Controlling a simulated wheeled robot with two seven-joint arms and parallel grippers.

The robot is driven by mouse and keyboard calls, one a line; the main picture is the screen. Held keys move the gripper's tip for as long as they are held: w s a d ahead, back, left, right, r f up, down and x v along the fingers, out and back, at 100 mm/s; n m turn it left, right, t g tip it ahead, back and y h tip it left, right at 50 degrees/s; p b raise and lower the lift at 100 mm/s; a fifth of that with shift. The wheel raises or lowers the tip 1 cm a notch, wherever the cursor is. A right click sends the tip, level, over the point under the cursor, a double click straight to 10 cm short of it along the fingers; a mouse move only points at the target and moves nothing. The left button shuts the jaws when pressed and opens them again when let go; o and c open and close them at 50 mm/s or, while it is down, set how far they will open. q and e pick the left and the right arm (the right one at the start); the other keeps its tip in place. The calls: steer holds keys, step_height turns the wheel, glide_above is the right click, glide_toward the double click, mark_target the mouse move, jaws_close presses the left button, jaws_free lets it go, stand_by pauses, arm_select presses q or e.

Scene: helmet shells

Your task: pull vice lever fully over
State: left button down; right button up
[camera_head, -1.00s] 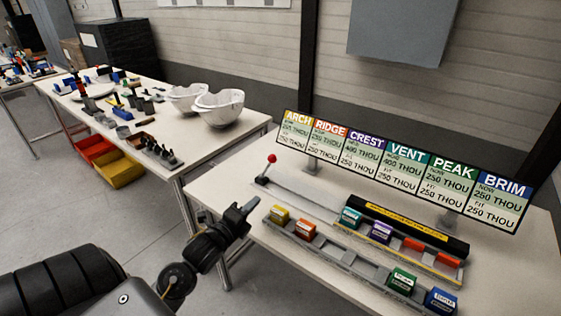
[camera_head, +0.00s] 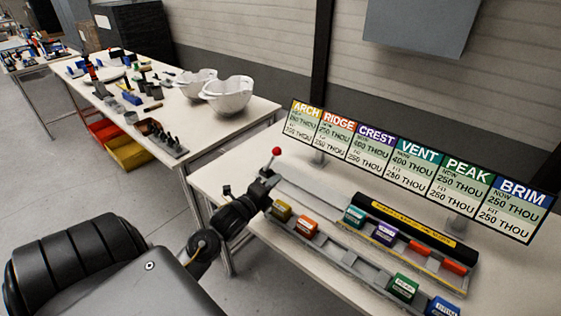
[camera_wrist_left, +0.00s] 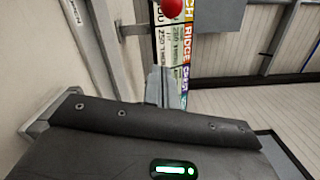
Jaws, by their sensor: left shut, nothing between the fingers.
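The knob also shows at the top of the left wrist view (camera_wrist_left: 171,8), just beyond the fingertips. My left gripper (camera_head: 267,176) is shut and empty, right by the lever, with the knob above its tips. The gripper hides the lever's foot; I cannot tell whether it touches the stem. In the left wrist view its grey fingers (camera_wrist_left: 164,85) are together. My right gripper is not in view.
A rail (camera_head: 335,250) with coloured blocks lies along the near table's front. A black bar (camera_head: 415,228) and a sign board (camera_head: 415,165) stand behind it. Another table at the left holds white helmet shells (camera_head: 228,97) and small tools. Bare tabletop lies left of the lever.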

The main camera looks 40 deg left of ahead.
mark_target(273, 159)
arm_select(q)
steer(key=w+a+r+p, duration=0.1)
steer(key=w+a+p, duration=0.1)
steer(key=w+a, duration=0.2)
steer(key=w, duration=0.2)
steer(key=shift+w, duration=0.4)
steer(key=shift+r, duration=0.15)
